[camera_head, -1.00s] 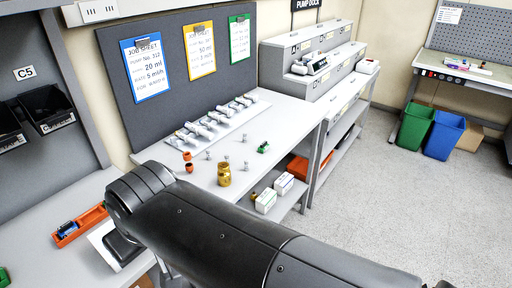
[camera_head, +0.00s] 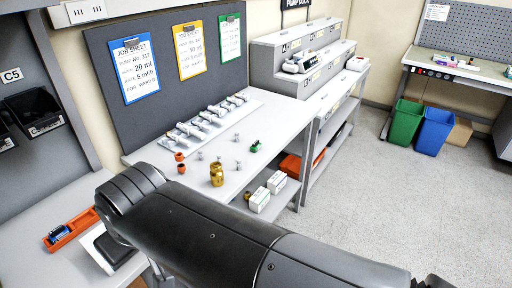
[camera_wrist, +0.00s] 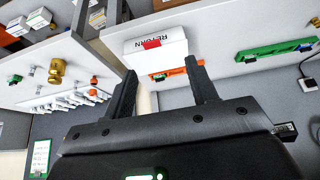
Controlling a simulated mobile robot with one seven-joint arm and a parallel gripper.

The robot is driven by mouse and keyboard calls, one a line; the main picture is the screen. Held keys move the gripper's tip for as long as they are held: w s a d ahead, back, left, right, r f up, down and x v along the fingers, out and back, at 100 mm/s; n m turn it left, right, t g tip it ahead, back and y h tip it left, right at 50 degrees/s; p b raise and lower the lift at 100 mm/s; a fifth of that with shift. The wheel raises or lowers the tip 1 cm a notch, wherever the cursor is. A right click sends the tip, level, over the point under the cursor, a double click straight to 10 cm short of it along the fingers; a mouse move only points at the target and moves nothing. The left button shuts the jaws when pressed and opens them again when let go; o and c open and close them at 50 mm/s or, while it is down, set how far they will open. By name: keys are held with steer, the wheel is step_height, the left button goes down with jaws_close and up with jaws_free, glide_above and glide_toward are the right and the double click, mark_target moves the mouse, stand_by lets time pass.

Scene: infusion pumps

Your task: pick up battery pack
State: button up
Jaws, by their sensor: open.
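A small blue and black block (camera_head: 58,235), which looks like the battery pack, lies in an orange tray (camera_head: 80,226) on the left bench in the head view. In the wrist view the orange tray (camera_wrist: 160,76) shows partly between and beyond my fingers, and a dark item in it is too small to make out. My gripper (camera_wrist: 161,66) is open with nothing between its fingers, apart from the tray. In the head view my arm hides most of the near bench, and my gripper cannot be made out.
A white box marked RETURN (camera_wrist: 152,45) stands beside the orange tray. A green tray (camera_wrist: 275,52) lies further right. The bench behind holds a row of syringes (camera_head: 212,118), a brass weight (camera_head: 216,174) and small orange cups (camera_head: 181,168). The floor (camera_head: 375,200) at right is clear.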

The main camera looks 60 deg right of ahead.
steer(key=w+d+r+m+h, duration=0.1)
steer(key=w+d+r+m, duration=0.3)
steer(key=w+d, duration=0.65)
steer(key=m+g+h, duration=0.3)
steer(key=m+g, duration=0.2)
steer(key=m, duration=0.8)
glide_above(256, 142)
steer(key=a, duration=0.2)
steer(key=f, duration=1.9)
steer(key=shift+s+d+f, duration=0.1)
steer(key=shift+s+d, duration=0.05)
steer(key=shift+s, duration=0.15)
steer(key=shift+h, duration=0.3)
steer(key=x, duration=0.5)
steer(key=shift+w+f, duration=0.2)
steer(key=shift+f, duration=0.25)
